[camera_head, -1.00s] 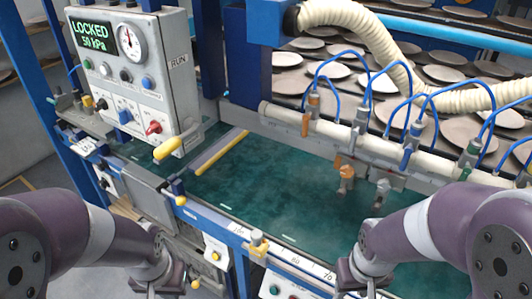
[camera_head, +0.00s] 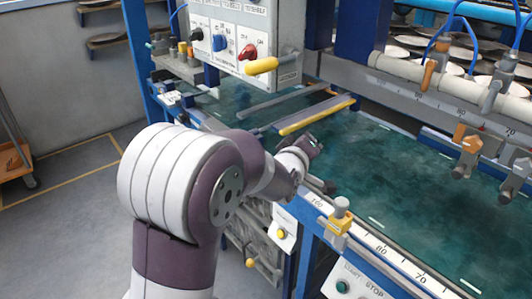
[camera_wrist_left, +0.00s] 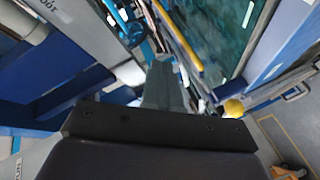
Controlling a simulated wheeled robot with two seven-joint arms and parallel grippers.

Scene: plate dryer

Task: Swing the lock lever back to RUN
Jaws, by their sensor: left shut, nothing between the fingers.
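The lock lever (camera_head: 262,66) has a thick yellow grip and sticks out from the lower right of the grey control box (camera_head: 285,72). Its grip lies roughly level, pointing left toward the front. The box's upper part, with the display and the RUN mark, is outside the head view. My left gripper (camera_head: 314,146) is low over the front edge of the green bed, below and right of the lever and apart from it. Its fingers (camera_wrist_left: 165,80) are shut and empty in the left wrist view, where I cannot make out the lever. My right gripper is out of view.
A yellow-edged bar (camera_head: 316,115) lies across the green bed (camera_head: 370,165) just beyond my left gripper. A pipe with valves (camera_head: 440,95) crosses the back. The floor at left is open.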

